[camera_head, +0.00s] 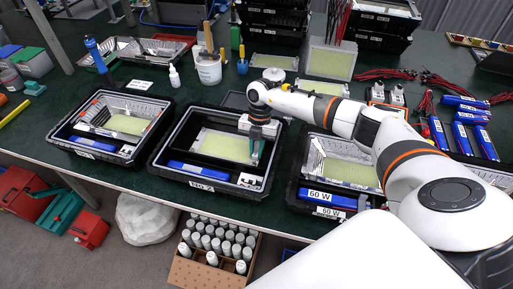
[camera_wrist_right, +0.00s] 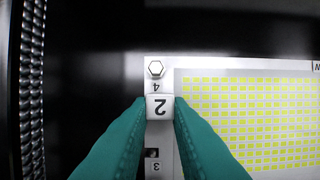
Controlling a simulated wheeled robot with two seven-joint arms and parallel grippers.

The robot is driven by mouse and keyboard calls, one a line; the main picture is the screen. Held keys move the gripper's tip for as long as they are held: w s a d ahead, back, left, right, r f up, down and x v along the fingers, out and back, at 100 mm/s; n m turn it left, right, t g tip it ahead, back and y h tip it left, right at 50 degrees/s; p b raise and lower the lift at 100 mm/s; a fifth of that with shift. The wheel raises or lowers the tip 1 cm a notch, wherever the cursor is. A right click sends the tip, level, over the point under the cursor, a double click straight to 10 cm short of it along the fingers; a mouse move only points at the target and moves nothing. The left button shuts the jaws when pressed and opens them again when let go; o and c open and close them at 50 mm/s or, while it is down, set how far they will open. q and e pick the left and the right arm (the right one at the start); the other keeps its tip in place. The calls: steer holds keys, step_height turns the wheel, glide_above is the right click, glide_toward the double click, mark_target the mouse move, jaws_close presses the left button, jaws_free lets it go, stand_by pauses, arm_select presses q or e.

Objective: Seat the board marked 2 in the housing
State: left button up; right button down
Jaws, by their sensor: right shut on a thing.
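The board marked 2 (camera_wrist_right: 250,120) is a pale plate with a grid of yellow squares. I cannot tell whether the board rests fully on the housing floor. My left gripper is not in view.
A blue driver box (camera_head: 200,172) lies in the front of the middle housing. Similar housings stand at left (camera_head: 52,140) and right (camera_head: 297,190), close beside it. A white bucket (camera_head: 208,70) and a loose yellow-gridded board (camera_head: 274,62) are behind.

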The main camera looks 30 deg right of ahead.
steer(key=shift+f, duration=0.2)
steer(key=c, duration=1.3)
jaws_free()
steer(key=shift+o, duration=0.2)
steer(key=shift+r, duration=0.1)
steer(key=b+v, duration=0.1)
steer(key=v, duration=1.1)
